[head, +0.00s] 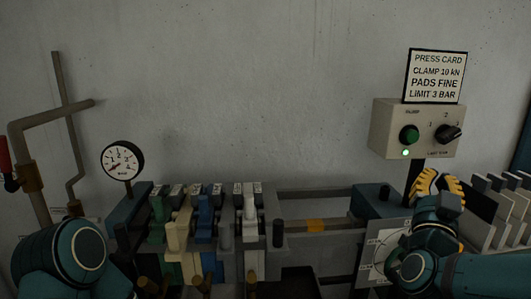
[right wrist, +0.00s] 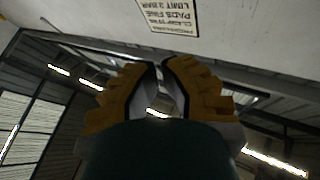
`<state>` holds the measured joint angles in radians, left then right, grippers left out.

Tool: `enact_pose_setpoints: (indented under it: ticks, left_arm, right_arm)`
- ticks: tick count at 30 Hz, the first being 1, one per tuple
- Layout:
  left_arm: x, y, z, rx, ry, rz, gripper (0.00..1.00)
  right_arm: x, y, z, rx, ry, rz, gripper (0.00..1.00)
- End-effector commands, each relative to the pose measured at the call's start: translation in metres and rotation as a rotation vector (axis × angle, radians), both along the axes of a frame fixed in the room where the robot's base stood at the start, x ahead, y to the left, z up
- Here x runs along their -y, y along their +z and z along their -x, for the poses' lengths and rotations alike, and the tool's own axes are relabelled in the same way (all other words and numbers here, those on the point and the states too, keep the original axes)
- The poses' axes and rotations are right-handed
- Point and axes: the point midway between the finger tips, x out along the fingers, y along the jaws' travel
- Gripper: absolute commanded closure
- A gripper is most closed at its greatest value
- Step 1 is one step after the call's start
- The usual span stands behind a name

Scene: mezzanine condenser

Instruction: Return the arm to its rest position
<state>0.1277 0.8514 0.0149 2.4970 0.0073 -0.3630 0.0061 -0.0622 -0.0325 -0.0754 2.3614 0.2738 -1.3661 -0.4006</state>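My right gripper (head: 438,184) is raised at the right of the head view, in front of the wall and just below the control box (head: 418,128). Its yellow ridged fingers show in the right wrist view (right wrist: 160,68), with the tips drawn together and nothing held between them. My right arm (head: 480,274) comes in from the right edge, low in the picture. My left arm (head: 62,255) shows only as a teal joint at the lower left; its gripper is out of the picture.
A press frame (head: 345,243) with coloured plates (head: 205,218) stands below. A gauge (head: 122,160) and pipes (head: 65,116) are at left. A sign (head: 436,76) tops the control box, whose green lamp is lit. Pale plates (head: 508,215) stand at right. The middle wall is clear.

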Motion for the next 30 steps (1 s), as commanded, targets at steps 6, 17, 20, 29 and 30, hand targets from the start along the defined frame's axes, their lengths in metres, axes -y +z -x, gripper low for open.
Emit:
enact_pose_setpoints:
  ticks: [6, 17, 20, 29, 30]
  left_arm:
    - [0.001, 0.000, -0.001, 0.003, -0.001, 0.000, 0.39]
    - [0.000, 0.000, 0.000, 0.001, -0.001, 0.001, 0.39]
    - [0.000, 0.000, 0.000, 0.001, -0.001, 0.001, 0.39]
    - [0.000, 0.000, 0.000, 0.001, -0.001, 0.001, 0.39]
    - [0.000, 0.000, 0.000, 0.001, -0.001, 0.001, 0.39]
  right_arm:
    - [-0.043, -0.110, -0.046, -0.298, 0.185, -0.062, 1.00]
    - [-0.129, -0.337, -0.034, -0.920, 0.484, -0.272, 1.00]
    - [-0.153, -0.396, -0.006, -1.107, 0.551, -0.348, 1.00]
    - [-0.209, -0.516, 0.109, -1.608, 0.683, -0.566, 1.00]
    - [-0.213, -0.524, 0.121, -1.651, 0.691, -0.586, 1.00]
